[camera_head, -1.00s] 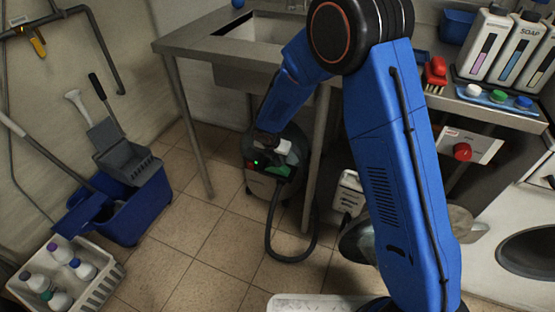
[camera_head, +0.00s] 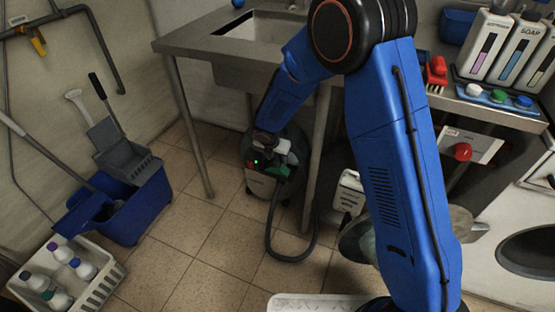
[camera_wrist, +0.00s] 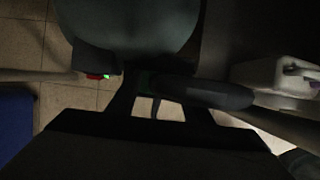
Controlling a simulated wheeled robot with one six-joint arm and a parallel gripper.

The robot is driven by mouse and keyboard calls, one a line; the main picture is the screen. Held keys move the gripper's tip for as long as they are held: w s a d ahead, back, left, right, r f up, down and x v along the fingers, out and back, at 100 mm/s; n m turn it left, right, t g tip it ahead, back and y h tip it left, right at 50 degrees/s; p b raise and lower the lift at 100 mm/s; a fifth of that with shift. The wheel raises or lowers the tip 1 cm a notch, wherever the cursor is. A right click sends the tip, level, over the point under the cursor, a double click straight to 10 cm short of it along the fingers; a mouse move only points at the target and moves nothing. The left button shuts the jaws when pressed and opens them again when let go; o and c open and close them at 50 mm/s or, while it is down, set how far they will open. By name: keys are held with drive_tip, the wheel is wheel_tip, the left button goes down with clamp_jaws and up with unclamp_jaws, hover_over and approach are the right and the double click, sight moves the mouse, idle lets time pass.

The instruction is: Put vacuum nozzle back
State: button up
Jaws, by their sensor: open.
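The vacuum (camera_head: 258,185) stands on the tiles under the sink counter, with a small green light and a red patch on its front. Its dark hose (camera_head: 270,245) loops down onto the floor and back up. My gripper (camera_head: 283,152) is low at the vacuum's front, by a green part. In the wrist view, my gripper (camera_wrist: 158,106) is open, and a dark rounded tube end (camera_wrist: 215,94), possibly the nozzle, lies across by its fingers. The grey vacuum body (camera_wrist: 130,28) is just beyond. Contact with the tube cannot be told in this dark view.
A metal table leg (camera_head: 318,150) stands close right of the vacuum, and a white container (camera_head: 348,192) is beyond it. A blue mop bucket (camera_head: 135,205) and a bottle crate (camera_head: 98,292) are at left. Tiles between are clear. Soap bottles (camera_head: 520,50) stand on the counter.

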drive_tip(key=v, duration=1.1)
